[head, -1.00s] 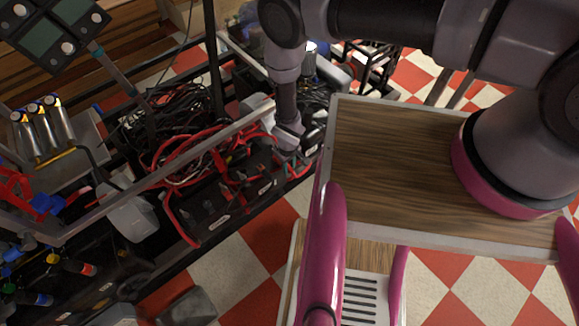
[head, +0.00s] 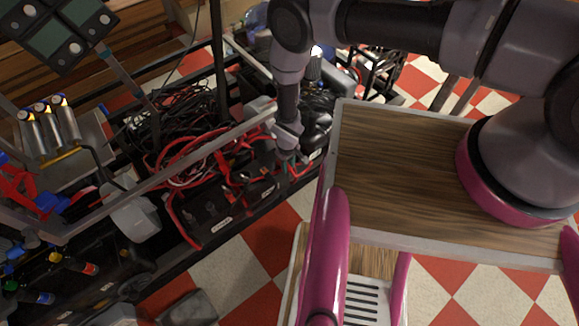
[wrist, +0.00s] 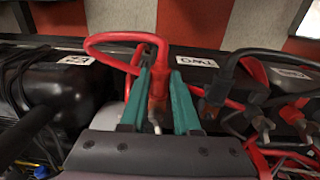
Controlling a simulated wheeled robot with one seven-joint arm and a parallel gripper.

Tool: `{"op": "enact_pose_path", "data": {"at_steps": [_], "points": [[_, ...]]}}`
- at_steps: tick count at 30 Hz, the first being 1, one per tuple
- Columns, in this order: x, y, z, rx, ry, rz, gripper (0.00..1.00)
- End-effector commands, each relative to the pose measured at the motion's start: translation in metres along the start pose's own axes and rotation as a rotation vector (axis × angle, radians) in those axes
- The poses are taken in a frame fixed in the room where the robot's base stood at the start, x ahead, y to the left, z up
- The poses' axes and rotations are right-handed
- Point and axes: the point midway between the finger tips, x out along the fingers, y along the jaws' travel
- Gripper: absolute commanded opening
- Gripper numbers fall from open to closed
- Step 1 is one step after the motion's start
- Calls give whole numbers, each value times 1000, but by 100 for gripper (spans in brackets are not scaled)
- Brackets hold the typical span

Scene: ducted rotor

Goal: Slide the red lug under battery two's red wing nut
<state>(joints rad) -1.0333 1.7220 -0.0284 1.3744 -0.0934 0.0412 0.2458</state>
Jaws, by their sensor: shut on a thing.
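My gripper (wrist: 160,105) has teal fingers shut on the red lug (wrist: 157,88), with the red sleeve between them. A red cable (wrist: 110,40) loops from it up and to the left. A silvery tip shows below the sleeve. The lug is over black battery two, whose white label (wrist: 197,62) reads TWO upside down. Battery two's red wing nut is not clearly seen; my gripper may hide it. In the head view my gripper (head: 288,152) is small and dark, low among the batteries, and the lug is too small to make out.
Another battery's label (wrist: 76,60) is to the left. At right, black cables (wrist: 235,75) and metal terminals (wrist: 262,125) with red parts crowd close by. In the head view a grey frame rail (head: 190,170) crosses left of my gripper, and tangled red cables (head: 185,155) lie beyond it.

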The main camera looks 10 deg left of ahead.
Motion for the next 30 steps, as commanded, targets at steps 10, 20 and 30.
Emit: {"op": "enact_pose_path", "data": {"at_steps": [10, 20, 30], "points": [[0, 0, -2, 0, 1, 0, 65], [-23, 0, -4, 0, 4, -1, 65], [-89, 0, -3, -1, 3, -1, 65]]}}
